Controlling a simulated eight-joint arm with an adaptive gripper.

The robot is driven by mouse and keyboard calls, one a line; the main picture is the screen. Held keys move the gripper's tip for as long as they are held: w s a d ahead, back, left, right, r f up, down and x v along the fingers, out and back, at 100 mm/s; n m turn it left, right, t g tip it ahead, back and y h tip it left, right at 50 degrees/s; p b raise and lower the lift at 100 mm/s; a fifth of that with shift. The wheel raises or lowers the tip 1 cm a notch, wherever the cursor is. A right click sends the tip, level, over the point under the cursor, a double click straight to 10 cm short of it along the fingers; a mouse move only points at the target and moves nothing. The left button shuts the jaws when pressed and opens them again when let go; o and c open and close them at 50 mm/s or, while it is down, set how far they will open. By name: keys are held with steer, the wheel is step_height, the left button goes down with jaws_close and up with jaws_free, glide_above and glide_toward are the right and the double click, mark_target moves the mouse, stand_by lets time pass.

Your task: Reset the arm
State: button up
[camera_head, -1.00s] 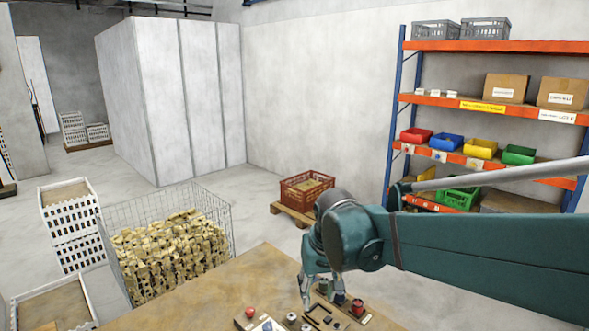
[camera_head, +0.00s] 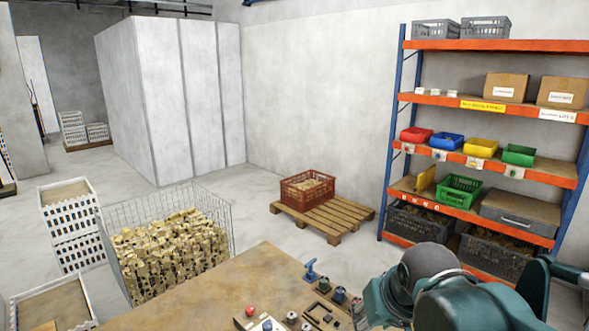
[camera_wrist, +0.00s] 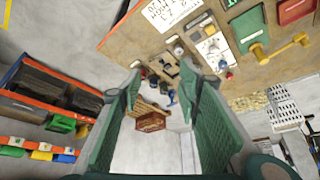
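My teal arm (camera_head: 450,295) is folded at the lower right of the head view, beyond the right part of the workbench. My gripper (camera_wrist: 165,82) shows in the wrist view with its two green fingers spread apart and nothing between them. The workbench (camera_head: 200,298) carries a red button (camera_head: 249,311), a blue clamp-like part (camera_head: 310,270), dark round knobs or parts and a dark fixture. In the wrist view the bench (camera_wrist: 135,42) appears tilted at the top, beyond the fingers.
A wire cage of brass pieces (camera_head: 170,250) stands left of the bench. A red crate (camera_head: 307,188) sits on a wooden pallet (camera_head: 335,218) behind it. A shelf rack (camera_head: 490,100) with bins and boxes stands at the right. White crates (camera_head: 72,222) stand at the left.

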steer(key=s+d+f+t, duration=0.1)
steer(key=s+d+f, duration=0.1)
steer(key=s+d, duration=0.2)
steer(key=shift+s+d+m+t+h, duration=0.2)
steer(key=shift+s+m+t+h, duration=0.1)
steer(key=shift+s, duration=0.85)
stand_by(1.1)
